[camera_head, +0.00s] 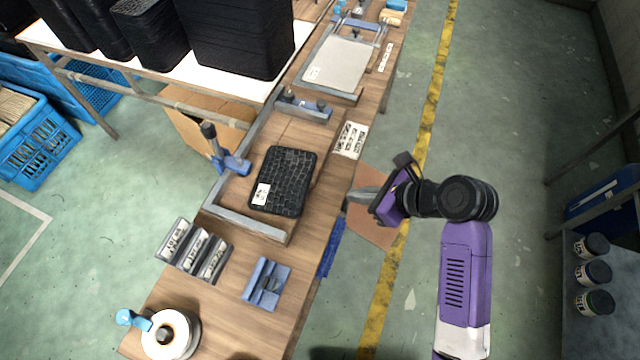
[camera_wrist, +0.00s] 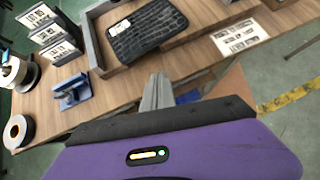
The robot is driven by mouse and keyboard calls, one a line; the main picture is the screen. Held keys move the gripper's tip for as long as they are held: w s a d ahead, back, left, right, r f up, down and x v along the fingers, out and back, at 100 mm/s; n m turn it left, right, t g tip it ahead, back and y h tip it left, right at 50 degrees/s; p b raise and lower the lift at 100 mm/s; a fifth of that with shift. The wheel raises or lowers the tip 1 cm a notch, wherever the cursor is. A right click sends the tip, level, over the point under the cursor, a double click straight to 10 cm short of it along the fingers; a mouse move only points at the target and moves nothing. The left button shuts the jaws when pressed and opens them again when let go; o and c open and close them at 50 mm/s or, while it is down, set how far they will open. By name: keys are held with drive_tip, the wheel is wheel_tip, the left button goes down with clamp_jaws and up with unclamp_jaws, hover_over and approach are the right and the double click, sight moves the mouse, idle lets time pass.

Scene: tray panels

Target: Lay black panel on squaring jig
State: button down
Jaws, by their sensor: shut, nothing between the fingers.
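The black panel (camera_head: 285,180), dark and ribbed with a white label, lies flat on the squaring jig (camera_head: 245,224), a wooden board with grey rails along its left and near sides. A gap shows between the panel and the left rail. Whether the panel touches the near rail is unclear. The panel (camera_wrist: 148,28) and jig rail (camera_wrist: 92,45) also show in the wrist view. My gripper (camera_head: 350,196) is shut and empty, off to the right of the jig by the bench edge, apart from the panel. Its fingers (camera_wrist: 157,88) show together in the wrist view.
A blue clamp (camera_head: 228,160) stands at the jig's left rail. A second jig with a grey panel (camera_head: 337,65) is farther up the bench. A label rack (camera_head: 194,250), a blue holder (camera_head: 266,284) and a tape roll (camera_head: 170,335) stand nearer. Black tray stacks (camera_head: 238,35) stand upper left.

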sight(307, 182)
drive_tip(key=x, duration=0.8)
drive_tip(key=a, duration=0.1)
drive_tip(key=w+a, duration=0.1)
drive_tip(key=shift+w+a+f+p, duration=0.3)
drive_tip(key=shift+w+a, duration=0.45)
drive_tip(key=shift+a, duration=0.15)
drive_tip(key=shift+w+a+r+p, duration=0.1)
drive_tip(key=shift+w+a+p, duration=0.25)
drive_tip(key=shift+a+p, duration=0.3)
drive_tip(key=shift+w+a, duration=0.1)
drive_tip(key=shift+w, duration=0.05)
